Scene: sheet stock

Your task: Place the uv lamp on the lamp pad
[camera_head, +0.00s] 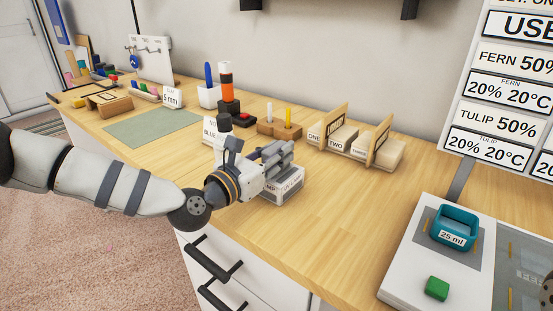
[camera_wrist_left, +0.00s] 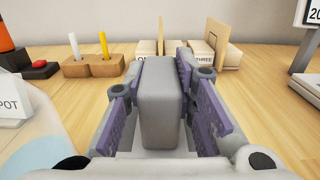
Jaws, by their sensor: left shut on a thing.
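My left gripper (camera_head: 278,160) is shut on a grey block, which I take to be the uv lamp (camera_wrist_left: 160,100); it stands upright between the purple finger pads in the left wrist view. In the head view the fingers hide most of it. Directly below the fingers is a white block (camera_head: 284,192) with a label that seems to end in LAMP. I cannot tell whether this block is part of the lamp or a separate stand, or whether it touches the table. A flat grey-green mat (camera_head: 150,127) lies farther left; I cannot tell whether it is the lamp pad.
Behind the gripper are a wooden holder (camera_head: 280,130) with two sticks, a black and orange tower (camera_head: 226,82), and wooden slots (camera_head: 352,140) labelled ONE to THREE. At right, a teal 25 ml tray (camera_head: 455,238) and a green block (camera_head: 437,288) sit on a white unit. Table right of the gripper is clear.

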